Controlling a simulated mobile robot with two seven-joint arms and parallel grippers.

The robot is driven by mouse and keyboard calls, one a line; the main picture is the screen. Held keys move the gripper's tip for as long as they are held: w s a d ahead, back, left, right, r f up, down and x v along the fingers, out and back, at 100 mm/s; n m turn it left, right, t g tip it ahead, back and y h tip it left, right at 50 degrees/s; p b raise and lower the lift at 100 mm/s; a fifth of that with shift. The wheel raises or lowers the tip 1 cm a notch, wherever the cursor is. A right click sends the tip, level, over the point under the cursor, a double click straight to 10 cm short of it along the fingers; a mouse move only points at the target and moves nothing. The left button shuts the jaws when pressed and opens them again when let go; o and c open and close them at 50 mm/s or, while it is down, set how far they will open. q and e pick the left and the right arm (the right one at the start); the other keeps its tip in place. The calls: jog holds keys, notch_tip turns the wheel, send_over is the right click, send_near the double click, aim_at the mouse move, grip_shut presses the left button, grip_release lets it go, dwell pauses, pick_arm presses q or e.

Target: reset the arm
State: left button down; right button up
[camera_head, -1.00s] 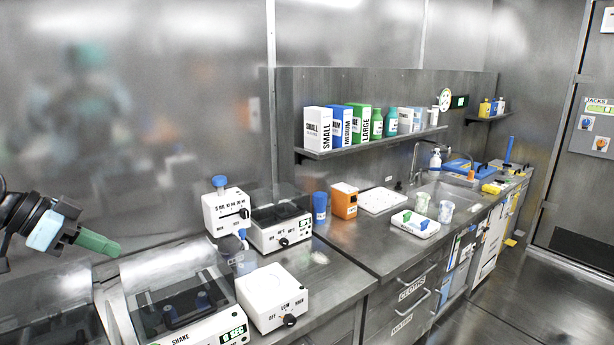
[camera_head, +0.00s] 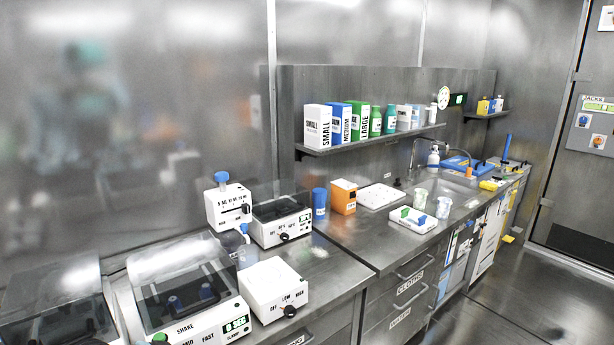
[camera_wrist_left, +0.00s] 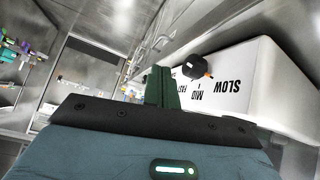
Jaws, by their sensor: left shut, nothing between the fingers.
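My left gripper (camera_wrist_left: 163,88) shows in the left wrist view, with its dark green fingers shut together and nothing between them. Beyond the fingers is a white device (camera_wrist_left: 265,80) with a black dial (camera_wrist_left: 195,67) and the words SLOW, MID and FAST, seen upside down. The fingers appear apart from it, though the exact gap cannot be told. My left gripper cannot be made out in the head view. My right arm and gripper are in neither view.
A shaker (camera_head: 190,290) with a clear lid stands at the front left of the bench, beside a white dial box (camera_head: 272,290). A lidded heater (camera_head: 281,222) and an orange box (camera_head: 343,197) stand behind. Floor (camera_head: 480,310) at the right is clear.

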pick_arm(q)
jog(key=s+d+f+n+t+y, duration=0.1)
jog(key=s+d+f+n, duration=0.1)
jog(key=s+f, duration=0.6)
jog(key=s+d+f+n+t+y, duration=0.1)
jog(key=s+d+f, duration=0.2)
jog(key=s+f, duration=0.45)
jog(key=s+f+n+y, duration=0.2)
jog(key=s+f, duration=0.1)
jog(key=s, duration=1.4)
jog(key=shift+s+a+t+y+p, duration=0.3)
jog(key=shift+s+a+y, duration=0.05)
jog(key=shift+a+y, duration=0.1)
